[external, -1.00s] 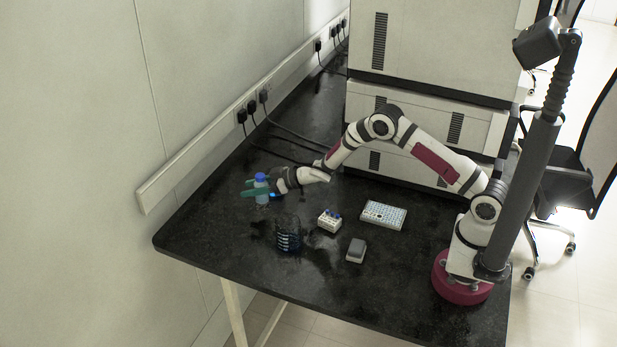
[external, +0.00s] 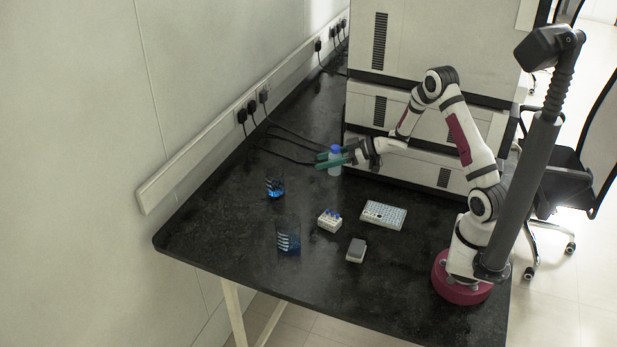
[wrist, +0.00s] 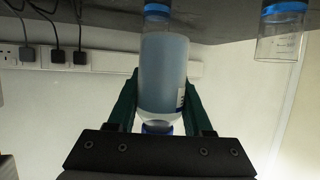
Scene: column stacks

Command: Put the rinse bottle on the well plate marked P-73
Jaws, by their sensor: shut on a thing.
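My gripper (external: 326,160) has dark green fingers shut around a clear bottle with a blue cap (external: 335,170), which I take as the rinse bottle. It is held upright, above the bench and left of my wrist. The wrist view shows the bottle (wrist: 165,75) between both fingers of my gripper (wrist: 160,95), with a pale label strip and its blue cap towards the gripper body. The white well plate (external: 384,215) lies flat on the bench, to the right of and nearer the camera than the bottle, with nothing on it. Its marking is too small to read.
A small glass with blue (external: 274,187) and a larger one (external: 288,240) stand on the left of the black bench (external: 220,225). Cables lie along the wall.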

